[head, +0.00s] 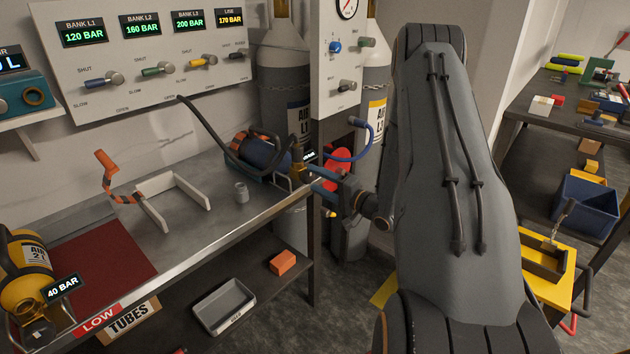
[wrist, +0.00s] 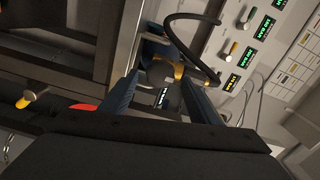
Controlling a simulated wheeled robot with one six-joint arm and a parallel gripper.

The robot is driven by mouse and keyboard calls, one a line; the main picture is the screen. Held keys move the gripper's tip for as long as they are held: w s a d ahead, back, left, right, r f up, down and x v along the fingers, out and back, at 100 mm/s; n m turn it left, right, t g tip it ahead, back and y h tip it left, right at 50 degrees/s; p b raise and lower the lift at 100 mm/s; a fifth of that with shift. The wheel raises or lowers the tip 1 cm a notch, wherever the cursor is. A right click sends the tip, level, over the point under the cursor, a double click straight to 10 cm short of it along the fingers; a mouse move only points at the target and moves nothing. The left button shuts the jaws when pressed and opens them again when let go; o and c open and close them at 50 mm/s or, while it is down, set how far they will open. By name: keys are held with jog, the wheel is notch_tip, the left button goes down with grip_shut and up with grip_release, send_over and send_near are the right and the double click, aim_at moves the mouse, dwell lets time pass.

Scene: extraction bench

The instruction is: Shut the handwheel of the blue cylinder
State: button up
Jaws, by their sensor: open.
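The blue cylinder (head: 262,152) lies on its side in a cradle at the right end of the steel bench, with an orange band at its far left end. Its brass valve (head: 298,172) points toward my gripper (head: 312,178). My gripper's two blue fingers are spread on either side of the valve end, with nothing clearly held. In the wrist view, the brass valve (wrist: 178,74) shows between the open fingers (wrist: 160,82), with a small display tag near it. The handwheel itself cannot be made out clearly, and I cannot tell whether the fingers touch it.
A black hose (head: 205,128) arches from the wall panel (head: 160,95) to the cylinder. A red round part (head: 338,168) and upright cylinders (head: 285,75) are behind my gripper.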

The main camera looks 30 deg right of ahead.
jog(key=b+v, duration=0.1)
jog(key=v, duration=0.5)
jog(key=shift+s, duration=0.25)
